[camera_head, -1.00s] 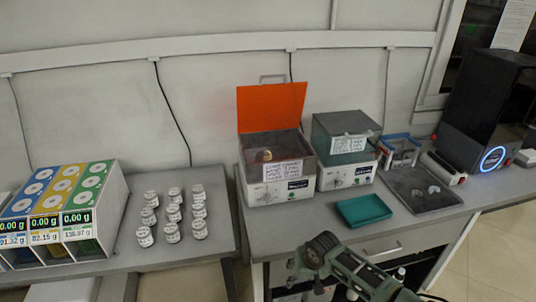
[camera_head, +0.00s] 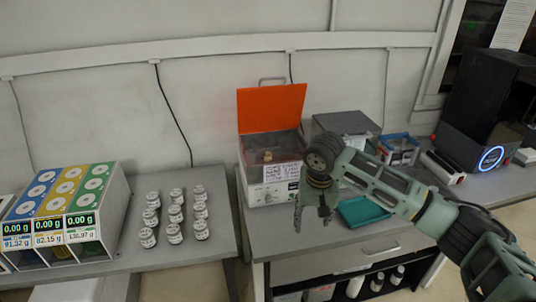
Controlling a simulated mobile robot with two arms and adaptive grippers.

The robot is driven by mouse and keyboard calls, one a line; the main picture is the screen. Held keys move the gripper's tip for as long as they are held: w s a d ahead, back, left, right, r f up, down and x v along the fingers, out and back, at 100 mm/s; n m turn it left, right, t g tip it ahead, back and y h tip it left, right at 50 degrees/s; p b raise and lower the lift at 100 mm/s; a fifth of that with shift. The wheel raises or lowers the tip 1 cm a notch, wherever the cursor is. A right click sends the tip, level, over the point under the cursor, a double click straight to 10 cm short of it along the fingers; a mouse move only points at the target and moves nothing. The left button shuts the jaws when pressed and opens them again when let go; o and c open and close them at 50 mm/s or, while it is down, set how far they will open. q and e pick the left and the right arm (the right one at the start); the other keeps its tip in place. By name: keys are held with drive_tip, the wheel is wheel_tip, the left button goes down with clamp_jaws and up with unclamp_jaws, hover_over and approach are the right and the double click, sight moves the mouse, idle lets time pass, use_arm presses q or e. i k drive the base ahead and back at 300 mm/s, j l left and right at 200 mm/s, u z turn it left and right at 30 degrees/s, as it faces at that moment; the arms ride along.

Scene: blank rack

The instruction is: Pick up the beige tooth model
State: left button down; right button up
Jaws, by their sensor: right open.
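A small beige object (camera_head: 267,156), which looks like the tooth model, sits inside the white box (camera_head: 270,193) with the raised orange lid (camera_head: 271,107). It is too small to make out in detail. My right gripper (camera_head: 312,222) points down in front of this box, to the right of and nearer than the beige object. Its fingers are apart with nothing between them. My left gripper is not in view.
A second box with a grey top (camera_head: 347,123) stands to the right, partly hidden by my right arm. A teal tray (camera_head: 361,211) lies in front of it. Several white jars (camera_head: 173,214) and a dispenser unit (camera_head: 62,215) stand on the left table. A black machine (camera_head: 485,105) stands far right.

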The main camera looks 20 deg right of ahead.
sight(269, 155)
drive_tip(key=i, duration=1.45)
